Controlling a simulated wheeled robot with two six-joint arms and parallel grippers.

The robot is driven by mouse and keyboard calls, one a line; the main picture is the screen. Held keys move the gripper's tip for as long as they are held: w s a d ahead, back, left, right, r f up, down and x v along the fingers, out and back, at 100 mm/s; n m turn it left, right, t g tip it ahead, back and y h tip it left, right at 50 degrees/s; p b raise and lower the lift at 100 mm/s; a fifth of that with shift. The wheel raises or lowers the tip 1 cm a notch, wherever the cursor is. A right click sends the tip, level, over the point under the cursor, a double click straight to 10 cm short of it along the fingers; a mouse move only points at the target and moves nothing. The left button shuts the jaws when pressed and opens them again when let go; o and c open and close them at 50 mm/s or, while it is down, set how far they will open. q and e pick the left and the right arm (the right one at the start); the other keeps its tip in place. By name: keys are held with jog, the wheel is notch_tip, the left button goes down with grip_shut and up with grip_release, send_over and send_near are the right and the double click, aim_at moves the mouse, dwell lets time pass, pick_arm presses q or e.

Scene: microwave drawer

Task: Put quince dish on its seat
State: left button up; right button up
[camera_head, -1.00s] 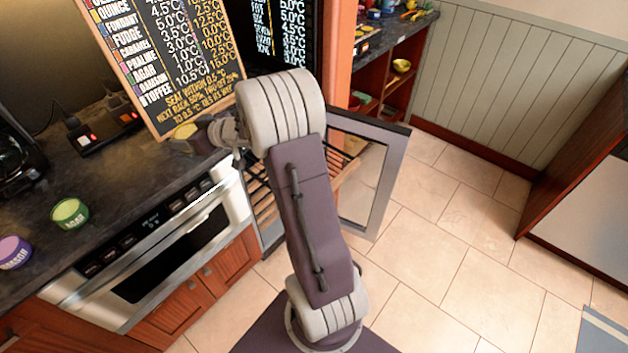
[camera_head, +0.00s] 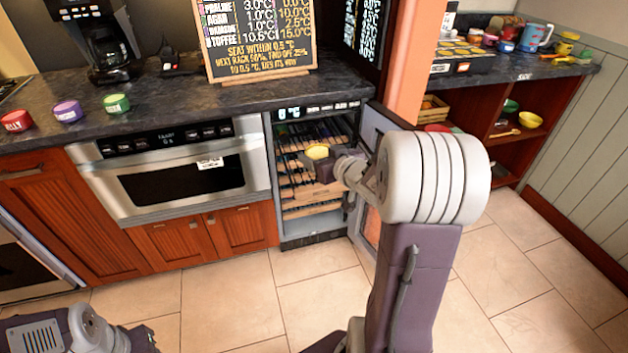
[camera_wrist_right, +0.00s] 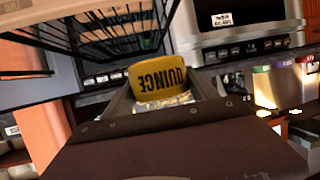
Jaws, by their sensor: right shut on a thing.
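The quince dish (camera_head: 317,152) is small and yellow. In the right wrist view the dish (camera_wrist_right: 158,80) carries the word QUINCE, upside down in the picture. My right gripper (camera_head: 326,163) is shut on it and holds it in front of the open wine cooler (camera_head: 298,241), whose wooden-fronted racks show behind. The cooler's glass door stands open at the right, partly hidden by my right arm. A chalkboard (camera_head: 262,40) with names and temperatures stands on the counter. My left arm shows at the lower left, and its fingertips cannot be made out.
Red, purple and green labelled dishes (camera_head: 117,103) stand on the dark counter (camera_head: 70,135) at the left. A steel microwave drawer (camera_head: 175,168) is shut below. Shelves with bowls stand at the right. The tiled floor (camera_head: 235,305) in front is clear.

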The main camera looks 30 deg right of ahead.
jog(key=w+d+f+b, duration=0.1)
jog(key=w+f, duration=0.1)
jog(key=w, duration=0.1)
jog(key=w+d+f+b, duration=0.1)
jog(key=w+f, duration=0.1)
jog(key=w, duration=0.2)
jog(key=w+d+f+b, duration=0.1)
jog(key=w+f, duration=0.1)
jog(key=w, duration=0.1)
jog(key=shift+w+d+f+b, duration=0.15)
jog(key=shift+f+b, duration=0.15)
jog(key=shift+f, duration=0.05)
jog(key=shift+w, duration=0.35)
notch_tip(320, 180, down, 4)
jog(key=b, duration=0.2)
jog(key=shift+f+b, duration=0.25)
jog(key=shift+b, duration=0.1)
jog(key=shift+r, duration=0.2)
jog(key=shift+s+f, duration=0.1)
jog(key=shift+f, duration=0.1)
jog(key=o, duration=1.7)
